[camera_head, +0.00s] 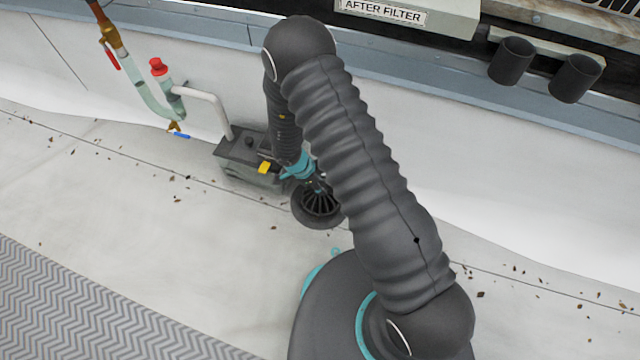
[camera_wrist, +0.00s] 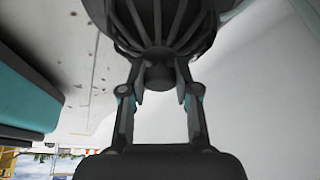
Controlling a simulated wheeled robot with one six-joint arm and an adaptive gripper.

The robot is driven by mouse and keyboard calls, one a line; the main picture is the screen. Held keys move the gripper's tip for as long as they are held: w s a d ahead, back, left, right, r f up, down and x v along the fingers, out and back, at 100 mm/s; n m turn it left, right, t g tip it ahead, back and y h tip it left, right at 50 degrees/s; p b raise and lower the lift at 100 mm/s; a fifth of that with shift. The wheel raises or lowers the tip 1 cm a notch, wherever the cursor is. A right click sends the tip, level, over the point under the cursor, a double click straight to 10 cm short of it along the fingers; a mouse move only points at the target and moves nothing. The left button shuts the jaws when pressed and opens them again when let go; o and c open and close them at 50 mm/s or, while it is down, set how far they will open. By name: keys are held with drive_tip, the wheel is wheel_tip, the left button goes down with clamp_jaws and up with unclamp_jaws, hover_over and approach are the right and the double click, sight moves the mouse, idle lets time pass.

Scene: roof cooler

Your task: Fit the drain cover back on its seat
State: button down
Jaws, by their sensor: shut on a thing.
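The drain cover (camera_head: 318,207) is a dark, round, ribbed dome with a knob on top. My gripper (camera_head: 317,187) is above it in the head view, partly hidden behind my arm. In the wrist view the cover (camera_wrist: 160,22) fills the top middle, and the fingers of my gripper (camera_wrist: 160,78) are closed around its knob. The seat cannot be told apart from the cover, and I cannot tell whether the cover touches it or hangs above the roof.
A grey pump box (camera_head: 250,160) with a yellow tab stands just left of the cover, joined to a pale pipe (camera_head: 210,102). A red-capped clear pipe (camera_head: 160,92) rises behind. Leaves dot the pale roof. A grey zigzag mat (camera_head: 80,310) lies front left.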

drive_tip(key=shift+f, duration=1.1)
idle(1.0)
drive_tip(key=shift+c, duration=1.4)
unclamp_jaws()
drive_tip(key=shift+r, duration=0.1)
drive_tip(key=shift+r+p, duration=3)
drive_tip(key=shift+p, duration=0.2)
drive_tip(key=shift+f, duration=0.1)
